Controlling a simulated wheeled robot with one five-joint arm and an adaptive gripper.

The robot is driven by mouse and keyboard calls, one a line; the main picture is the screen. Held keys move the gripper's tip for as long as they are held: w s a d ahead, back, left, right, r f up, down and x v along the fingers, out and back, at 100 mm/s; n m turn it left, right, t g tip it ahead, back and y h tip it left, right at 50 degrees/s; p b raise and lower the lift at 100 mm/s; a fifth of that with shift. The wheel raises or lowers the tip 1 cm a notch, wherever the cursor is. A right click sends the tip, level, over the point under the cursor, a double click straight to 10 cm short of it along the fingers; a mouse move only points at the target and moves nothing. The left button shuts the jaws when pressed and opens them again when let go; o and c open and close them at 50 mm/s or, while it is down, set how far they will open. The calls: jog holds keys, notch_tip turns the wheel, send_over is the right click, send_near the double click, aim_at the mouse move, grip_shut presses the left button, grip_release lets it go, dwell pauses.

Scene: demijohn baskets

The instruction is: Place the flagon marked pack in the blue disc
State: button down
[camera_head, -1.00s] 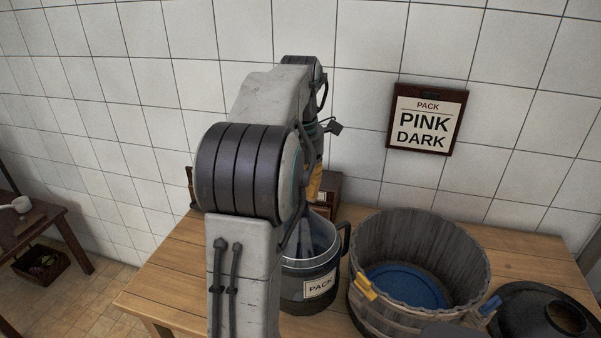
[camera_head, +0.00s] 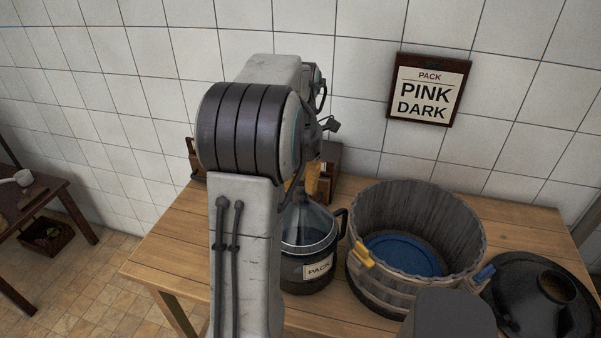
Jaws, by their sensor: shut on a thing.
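A dark, rounded vessel with a white PACK label (camera_head: 318,268) and a black handle stands on the table, partly behind my arm. A clear glass flagon (camera_head: 308,217) with a cone-shaped shoulder shows inside its rim. I cannot tell whether the flagon is lifted. The blue disc (camera_head: 405,256) lies on the floor of a grey wooden tub (camera_head: 370,292), right of the vessel, and looks empty.
A black round vessel (camera_head: 540,300) stands at right. A brown wooden box (camera_head: 328,160) is behind. A wall sign (camera_head: 428,90) reads PACK PINK DARK. The table's left end (camera_head: 175,255) is clear.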

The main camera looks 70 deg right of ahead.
jog(key=c, duration=1)
grip_release()
notch_tip(320, 180, up, 2)
jog(key=shift+r+b, duration=0.15)
jog(key=shift+b, duration=0.15)
jog(key=shift+r+b, duration=0.6)
jog(key=shift+b, duration=0.25)
jog(key=shift+s+a+r+b, duration=0.15)
jog(key=shift+r+b, duration=0.3)
jog(key=shift+r, duration=1.65)
jog(key=shift+w+a+r+b, duration=0.1)
jog(key=shift+r+b, duration=0.35)
jog(key=shift+r, duration=1.65)
